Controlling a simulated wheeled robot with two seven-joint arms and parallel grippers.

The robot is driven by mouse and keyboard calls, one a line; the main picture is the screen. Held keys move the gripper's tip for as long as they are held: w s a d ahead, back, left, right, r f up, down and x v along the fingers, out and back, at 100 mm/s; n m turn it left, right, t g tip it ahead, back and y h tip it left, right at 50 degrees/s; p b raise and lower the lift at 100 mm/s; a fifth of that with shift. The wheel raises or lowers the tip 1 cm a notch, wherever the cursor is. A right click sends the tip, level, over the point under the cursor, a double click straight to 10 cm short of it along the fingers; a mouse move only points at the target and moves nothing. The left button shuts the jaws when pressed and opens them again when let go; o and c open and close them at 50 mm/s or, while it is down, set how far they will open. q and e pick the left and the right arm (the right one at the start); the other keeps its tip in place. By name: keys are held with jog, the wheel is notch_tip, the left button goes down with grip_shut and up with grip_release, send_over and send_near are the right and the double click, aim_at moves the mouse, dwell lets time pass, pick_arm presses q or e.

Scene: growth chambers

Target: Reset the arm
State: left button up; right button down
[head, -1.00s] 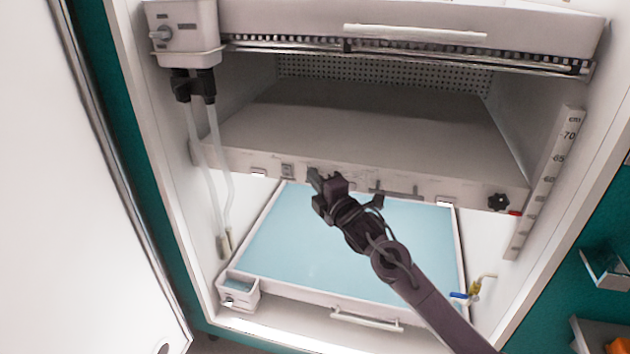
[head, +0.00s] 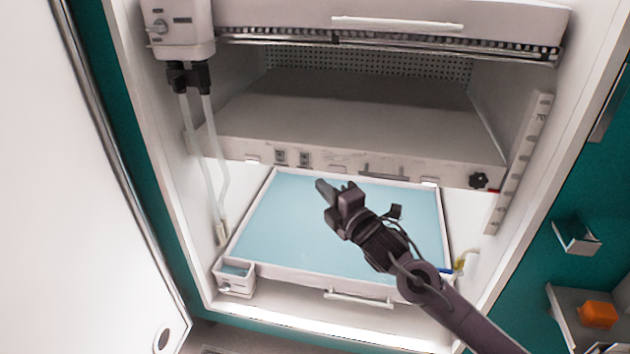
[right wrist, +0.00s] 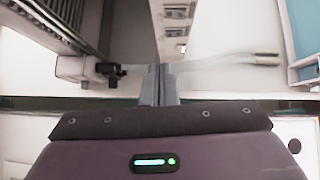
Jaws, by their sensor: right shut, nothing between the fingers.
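My right arm comes in from the lower right in the head view. Its gripper (head: 322,188) is shut and empty, in front of the open growth chamber, and overlaps the blue tray (head: 290,220) in the picture. In the right wrist view the closed fingers (right wrist: 158,82) meet at the middle, with nothing between them. The shelf front with switches (head: 345,160) appears just above the gripper in the head view. It also shows in the right wrist view (right wrist: 174,30). My left gripper is not in view.
A white door (head: 70,200) stands open at the left. Two clear tubes hang from a pump box (head: 180,25) at the chamber's left side. A ruler (head: 519,165) and a black knob (head: 479,181) are at the right. An orange block (head: 598,314) sits on an outside shelf.

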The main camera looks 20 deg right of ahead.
jog(key=shift+s+d, duration=0.1)
jog(key=shift+s, duration=0.35)
